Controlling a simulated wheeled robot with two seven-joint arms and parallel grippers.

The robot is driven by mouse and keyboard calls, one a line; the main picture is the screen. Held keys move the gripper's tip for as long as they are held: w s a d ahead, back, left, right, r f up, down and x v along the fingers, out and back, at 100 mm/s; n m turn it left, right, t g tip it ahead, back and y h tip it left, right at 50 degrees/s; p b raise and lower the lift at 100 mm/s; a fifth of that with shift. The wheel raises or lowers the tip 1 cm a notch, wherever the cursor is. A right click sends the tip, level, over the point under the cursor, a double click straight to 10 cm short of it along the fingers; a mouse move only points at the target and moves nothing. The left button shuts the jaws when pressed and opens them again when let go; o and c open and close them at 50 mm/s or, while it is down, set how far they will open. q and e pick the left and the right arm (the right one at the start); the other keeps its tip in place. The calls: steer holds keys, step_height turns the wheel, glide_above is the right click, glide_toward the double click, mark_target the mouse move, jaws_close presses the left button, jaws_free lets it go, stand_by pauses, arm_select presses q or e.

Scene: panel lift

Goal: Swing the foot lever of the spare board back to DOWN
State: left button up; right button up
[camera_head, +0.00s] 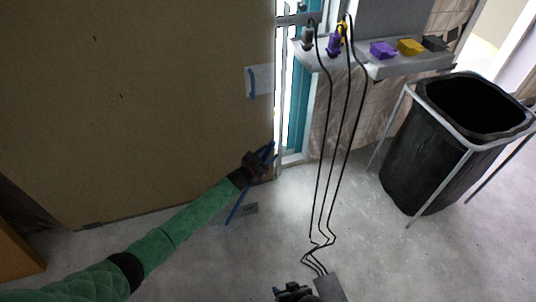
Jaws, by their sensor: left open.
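The large brown board (150,100) stands upright and fills the left of the view. A slim blue bar (236,210), which looks like the foot lever, slants down and left from below my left gripper, near the board's lower right corner. A small grey plate (250,209) with unreadable lettering lies beside it. My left gripper (267,152), on the green-sleeved arm, is open by the board's lower right edge, just above the bar. I cannot tell whether they touch. My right gripper (293,292) is partly in view at the bottom edge; its jaws are unclear.
A white label with a blue strip (258,81) is on the board. A grey shelf (385,68) holds purple, yellow and dark blocks, with black cables hanging to the floor. A black bin (420,155) in a metal frame stands right. Floor between is mostly clear.

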arm_select(q)
steer(key=shift+d, duration=0.1)
jaws_close()
